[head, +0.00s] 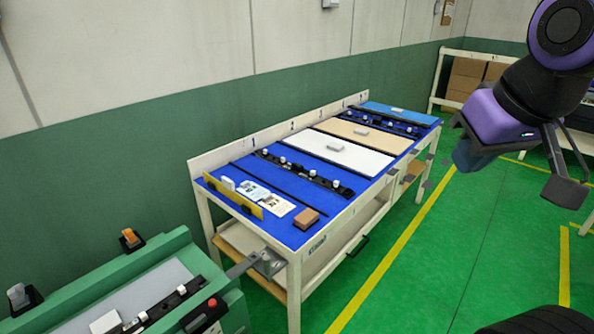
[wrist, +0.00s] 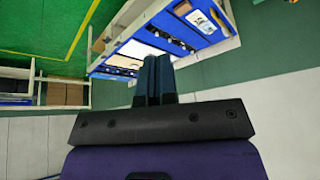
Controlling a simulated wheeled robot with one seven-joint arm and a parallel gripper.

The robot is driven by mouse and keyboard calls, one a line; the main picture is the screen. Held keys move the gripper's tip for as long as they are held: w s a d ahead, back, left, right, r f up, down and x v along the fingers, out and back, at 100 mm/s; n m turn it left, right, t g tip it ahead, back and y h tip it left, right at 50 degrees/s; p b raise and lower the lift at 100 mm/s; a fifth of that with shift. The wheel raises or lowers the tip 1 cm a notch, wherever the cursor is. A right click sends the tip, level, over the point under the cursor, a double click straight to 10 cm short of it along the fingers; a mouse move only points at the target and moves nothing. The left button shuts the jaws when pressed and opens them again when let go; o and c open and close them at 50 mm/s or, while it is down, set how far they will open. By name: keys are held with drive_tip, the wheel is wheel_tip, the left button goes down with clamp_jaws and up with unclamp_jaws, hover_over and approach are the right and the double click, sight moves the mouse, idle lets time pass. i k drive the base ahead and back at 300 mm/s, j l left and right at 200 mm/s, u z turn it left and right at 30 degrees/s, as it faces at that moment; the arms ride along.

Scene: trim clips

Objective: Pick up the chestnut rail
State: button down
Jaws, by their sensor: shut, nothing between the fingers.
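Several long dark rails lie across the blue-topped bench in the head view. A thin plain dark strip (head: 265,184) lies near the bench's near end, and a wider dark rail with white clips (head: 302,174) lies beyond it. At this size I cannot tell which one is chestnut. My gripper (head: 464,158) is in the air at the upper right of the head view, well apart from the bench. In the wrist view its two fingers (wrist: 156,68) are shut against each other with nothing between them.
The bench (head: 247,226) stands along the wall. It also holds a brown block (head: 306,218), a yellow strip (head: 233,196), white cards, and white (head: 343,154) and tan panels. A green machine (head: 150,260) stands at lower left.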

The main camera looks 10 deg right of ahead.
sight(296, 169)
drive_tip(key=i+l+u, duration=0.1)
drive_tip(key=i+l, duration=0.15)
drive_tip(key=i+l+u, duration=0.15)
drive_tip(key=i+l, duration=0.15)
drive_tip(key=i+l+u, duration=0.1)
drive_tip(key=i+l, duration=0.15)
drive_tip(key=i+l+u, duration=0.1)
drive_tip(key=i+l, duration=0.15)
drive_tip(key=l, duration=0.15)
drive_tip(key=i+l+u, duration=0.15)
drive_tip(key=l, duration=0.2)
drive_tip(key=i+l+u, duration=0.1)
drive_tip(key=i+l, duration=0.15)
drive_tip(key=l, duration=0.15)
drive_tip(key=i+l+u, duration=0.1)
drive_tip(key=l, duration=0.3)
drive_tip(key=i, duration=0.1)
